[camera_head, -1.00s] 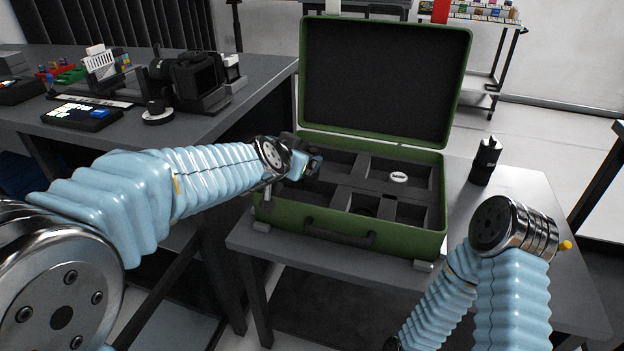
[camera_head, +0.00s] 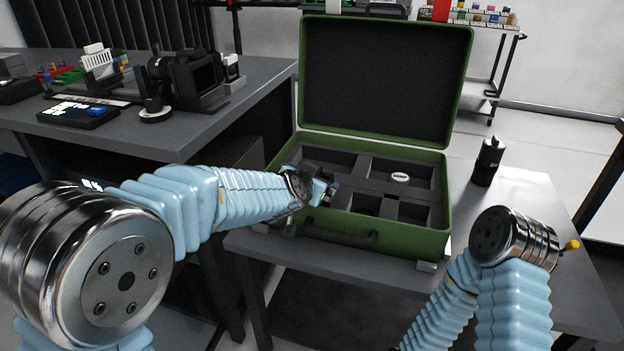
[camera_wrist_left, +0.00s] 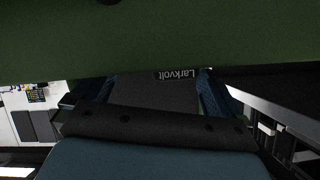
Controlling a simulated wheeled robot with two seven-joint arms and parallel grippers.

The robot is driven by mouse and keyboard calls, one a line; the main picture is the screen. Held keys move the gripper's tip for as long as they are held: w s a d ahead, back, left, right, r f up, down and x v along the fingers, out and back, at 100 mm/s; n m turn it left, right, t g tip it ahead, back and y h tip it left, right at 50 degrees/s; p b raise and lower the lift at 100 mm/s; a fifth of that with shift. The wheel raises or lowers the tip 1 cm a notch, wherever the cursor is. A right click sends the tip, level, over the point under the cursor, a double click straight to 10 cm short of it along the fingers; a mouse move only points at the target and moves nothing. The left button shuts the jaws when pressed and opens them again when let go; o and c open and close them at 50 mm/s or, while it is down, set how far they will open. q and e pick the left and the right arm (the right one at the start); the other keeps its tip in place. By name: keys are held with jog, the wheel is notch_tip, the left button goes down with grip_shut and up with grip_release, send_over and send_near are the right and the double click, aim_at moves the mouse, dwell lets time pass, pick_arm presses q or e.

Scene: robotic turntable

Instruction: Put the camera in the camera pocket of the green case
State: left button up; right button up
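The green case (camera_head: 408,240) stands open on a grey table, its lid upright at the back and its dark foam divided into compartments. A black camera (camera_head: 197,76) with a lens sits on the left bench. My left gripper (camera_head: 326,192) is over the left part of the case, partly hidden by its wrist. In the left wrist view, a dark block marked "Larkvolt" (camera_wrist_left: 155,92) lies between its blue-padded fingers, which appear closed on it. I cannot tell what this block is. Green case wall fills the top of that view. My right gripper is out of view.
A white-topped oval item (camera_head: 400,177) lies in a rear compartment of the case. A black bottle (camera_head: 487,162) stands right of the case. A shelf cart (camera_head: 490,60) stands behind.

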pick_arm(q)
jog(key=shift+s+r, duration=0.1)
jog(key=shift+r, duration=0.15)
jog(key=p+v, duration=0.3)
jog(key=v, duration=0.8)
jog(key=shift+s+a, duration=0.2)
jog(key=shift+s, duration=0.1)
jog(key=shift+r, duration=0.15)
